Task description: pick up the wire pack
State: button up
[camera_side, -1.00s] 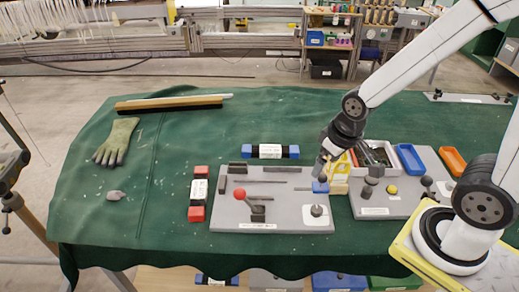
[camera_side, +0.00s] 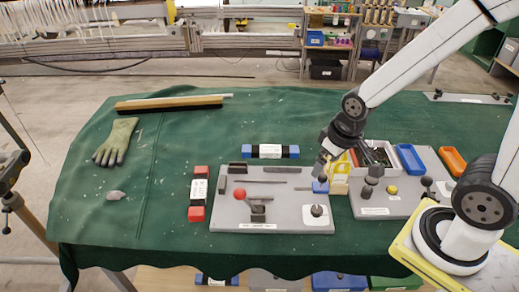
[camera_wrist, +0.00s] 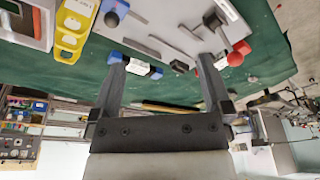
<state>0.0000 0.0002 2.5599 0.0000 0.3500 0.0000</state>
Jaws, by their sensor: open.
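Two packs could be the wire pack; both have a black body and white label. The blue-ended pack (camera_side: 270,152) lies crosswise on the green cloth behind the grey board; it also shows in the wrist view (camera_wrist: 136,67), partly behind a finger. The red-ended pack (camera_side: 198,192) lies left of the board; in the wrist view a red end (camera_wrist: 180,67) shows, the rest partly hidden. My gripper (camera_side: 321,172) is open, above the right rear part of the grey board, right of both packs. Its two fingers are apart and empty in the wrist view (camera_wrist: 163,62).
A yellow holder (camera_side: 337,180), blue tray (camera_side: 409,159) and orange tray (camera_side: 453,160) stand right. A glove (camera_side: 116,142) lies far left.

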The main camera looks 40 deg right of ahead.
dwell(0.6)
jog(key=m+g, duration=0.3)
jog(key=m, duration=0.5)
send_over(199, 189)
notch_tip(199, 189, down, 12)
jog(key=shift+d+f, duration=0.15)
jog(key=shift+a+f, duration=0.2)
jog(key=shift+f, duration=1.3)
